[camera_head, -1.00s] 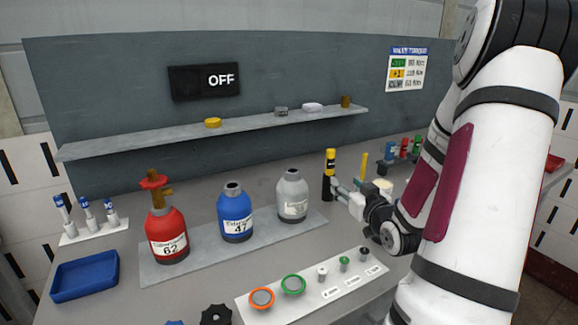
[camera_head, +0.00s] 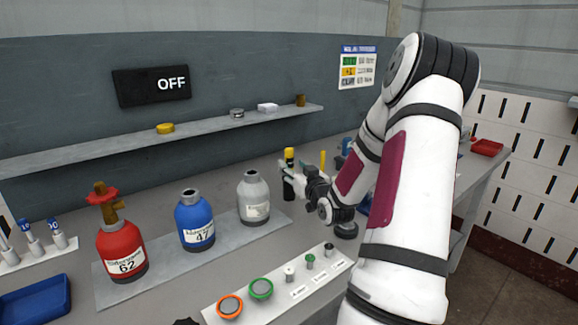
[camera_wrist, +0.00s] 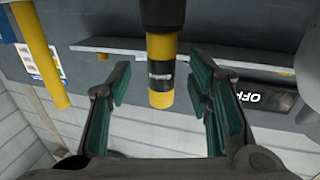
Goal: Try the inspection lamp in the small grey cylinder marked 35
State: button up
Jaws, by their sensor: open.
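The inspection lamp is a black and yellow stick (camera_head: 289,154) standing upright on the bench, right of the small grey cylinder (camera_head: 253,198). The cylinder has an open neck, and its label is too small to read. My gripper (camera_head: 291,178) is at the lamp. In the wrist view, which is upside down, my gripper (camera_wrist: 160,88) is open, with a green-padded finger on each side of the lamp (camera_wrist: 161,76). I see a gap on both sides and cannot tell how deep the lamp sits between the fingers.
A blue cylinder (camera_head: 195,222) marked 47 and a red one (camera_head: 121,250) marked 62 stand left of the grey one. A yellow rod (camera_head: 322,160) stands right of the lamp. A wall display (camera_head: 152,86) reads OFF. A white strip (camera_head: 270,301) with rings and plugs lies in front.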

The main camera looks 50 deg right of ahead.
aim_at(291, 165)
jog(key=shift+x, duration=1.9)
jog(key=shift+a, duration=0.1)
grip_shut()
